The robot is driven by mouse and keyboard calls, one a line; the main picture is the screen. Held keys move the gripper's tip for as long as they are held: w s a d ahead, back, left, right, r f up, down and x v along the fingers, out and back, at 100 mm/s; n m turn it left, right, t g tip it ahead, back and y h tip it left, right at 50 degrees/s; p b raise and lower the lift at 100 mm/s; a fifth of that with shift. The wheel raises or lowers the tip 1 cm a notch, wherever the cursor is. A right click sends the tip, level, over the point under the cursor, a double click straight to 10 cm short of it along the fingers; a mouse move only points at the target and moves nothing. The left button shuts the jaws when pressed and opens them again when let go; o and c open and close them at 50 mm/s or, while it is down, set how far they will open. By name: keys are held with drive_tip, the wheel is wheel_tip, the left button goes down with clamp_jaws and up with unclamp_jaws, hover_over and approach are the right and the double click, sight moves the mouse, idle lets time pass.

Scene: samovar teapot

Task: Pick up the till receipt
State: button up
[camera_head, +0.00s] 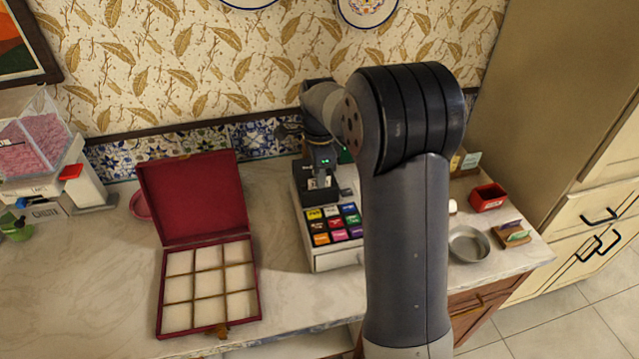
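The cash register (320,262) stands on the counter against the tiled wall, with several coloured keys on its front. A small white slip (320,184), which looks like the till receipt, shows at the dark printer part behind the keys. My gripper (321,172) points down over this part, right at the slip. The fingertips are small and dark here, so I cannot tell whether they are open or shut on the slip. My arm covers the right side of the register.
An open red box (208,332) with empty compartments lies left of the register. A scale (75,190) with a clear bin stands far left. A round metal dish (468,244), a red tin (488,197) and a small card holder (513,235) are at right. Marble between box and register is clear.

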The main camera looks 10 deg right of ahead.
clamp_jaws()
wheel_tip(320, 180, up, 15)
drive_tip(key=p, duration=0.4)
idle(0.8)
